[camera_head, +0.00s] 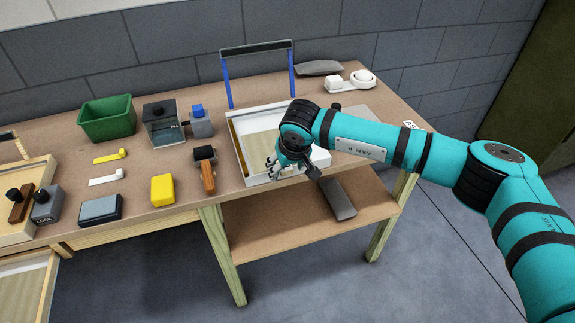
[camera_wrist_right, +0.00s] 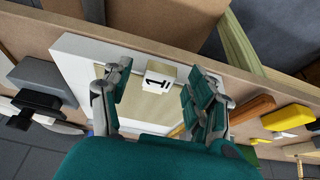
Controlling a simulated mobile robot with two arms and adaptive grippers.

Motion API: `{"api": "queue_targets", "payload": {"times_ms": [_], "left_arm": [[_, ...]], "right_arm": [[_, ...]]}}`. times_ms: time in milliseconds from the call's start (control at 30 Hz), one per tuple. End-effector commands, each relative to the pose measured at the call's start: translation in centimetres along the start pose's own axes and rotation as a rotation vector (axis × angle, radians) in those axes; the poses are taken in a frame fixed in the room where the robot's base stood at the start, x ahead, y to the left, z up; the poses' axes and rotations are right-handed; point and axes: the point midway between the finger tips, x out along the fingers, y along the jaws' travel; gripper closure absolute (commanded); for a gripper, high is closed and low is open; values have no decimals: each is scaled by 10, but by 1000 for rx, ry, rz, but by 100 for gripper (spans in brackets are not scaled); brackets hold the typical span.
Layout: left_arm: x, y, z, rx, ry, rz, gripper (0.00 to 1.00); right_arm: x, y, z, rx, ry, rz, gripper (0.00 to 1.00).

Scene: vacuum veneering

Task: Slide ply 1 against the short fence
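Ply 1 is a tan sheet (camera_head: 262,143) lying flat in a shallow white tray (camera_head: 243,109). It also shows in the right wrist view (camera_wrist_right: 140,112), with a pale block marked "1" (camera_wrist_right: 158,78) at its edge. My right gripper (camera_head: 276,166) is low over the tray's near side. In the wrist view its fingers (camera_wrist_right: 158,92) are apart, one on each side of the block, with visible gaps. A wooden strip (camera_head: 238,141) lines the tray's left side; I cannot tell whether it is the short fence. My arm hides the tray's right part. My left gripper is not in view.
A blue-posted frame with a dark bar (camera_head: 258,48) stands behind the tray. A roller with an orange handle (camera_head: 208,178) and a yellow block (camera_head: 162,188) lie left of it. A green bin (camera_head: 107,118) is farther left. A lower shelf (camera_head: 275,240) is below.

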Motion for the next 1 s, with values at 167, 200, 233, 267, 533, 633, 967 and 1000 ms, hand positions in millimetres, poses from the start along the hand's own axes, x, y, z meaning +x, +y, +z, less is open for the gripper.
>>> {"api": "queue_targets", "payload": {"times_ms": [167, 200, 233, 267, 533, 633, 967, 1000], "left_arm": [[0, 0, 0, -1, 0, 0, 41], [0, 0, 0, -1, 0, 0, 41], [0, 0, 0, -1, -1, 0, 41], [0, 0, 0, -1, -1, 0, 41], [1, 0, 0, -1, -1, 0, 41], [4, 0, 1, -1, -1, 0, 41], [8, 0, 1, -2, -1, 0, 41], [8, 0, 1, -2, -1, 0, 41]], "right_arm": [[0, 0, 0, 0, 0, 0, 65], [0, 0, 0, 0, 0, 0, 70], [0, 0, 0, 0, 0, 0, 74], [0, 0, 0, 0, 0, 0, 78], [0, 0, 0, 0, 0, 0, 99], [1, 0, 0, 0, 0, 0, 99], [-1, 0, 0, 0, 0, 1, 99], [-1, 0, 0, 0, 0, 1, 99]]}}
